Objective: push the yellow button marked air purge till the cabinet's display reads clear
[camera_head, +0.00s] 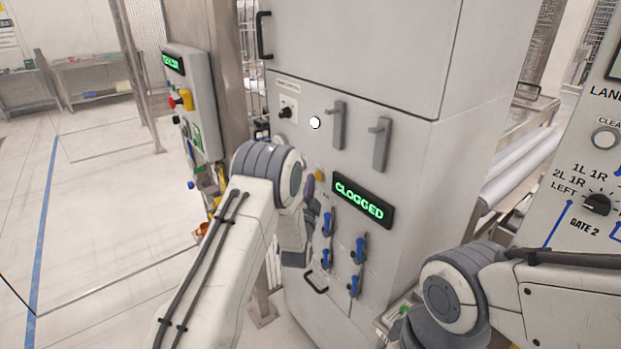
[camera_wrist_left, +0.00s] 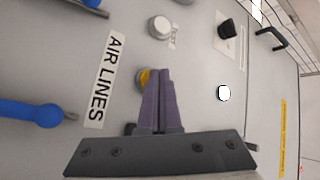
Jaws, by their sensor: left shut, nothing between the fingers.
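The grey cabinet (camera_head: 400,150) stands ahead, and its display (camera_head: 363,203) reads CLOGGED in green. A yellow button (camera_head: 319,175) is on the cabinet front, left of the display. In the left wrist view the yellow button (camera_wrist_left: 145,78) is partly hidden behind my left gripper (camera_wrist_left: 161,72). The gripper's purple fingers are shut with nothing between them, and their tips overlap the button's edge. I cannot tell whether they touch it. In the head view, the left gripper (camera_head: 309,187) is mostly hidden by my arm. No air purge marking is readable. My right gripper is out of view.
Several blue-handled valves (camera_head: 360,250) sit below the display; an AIR LINES label (camera_wrist_left: 105,80) shows in the wrist view. A black knob (camera_head: 285,112), a white disc (camera_head: 315,122) and two grey handles (camera_head: 381,145) are higher up. A control panel (camera_head: 590,150) stands at right.

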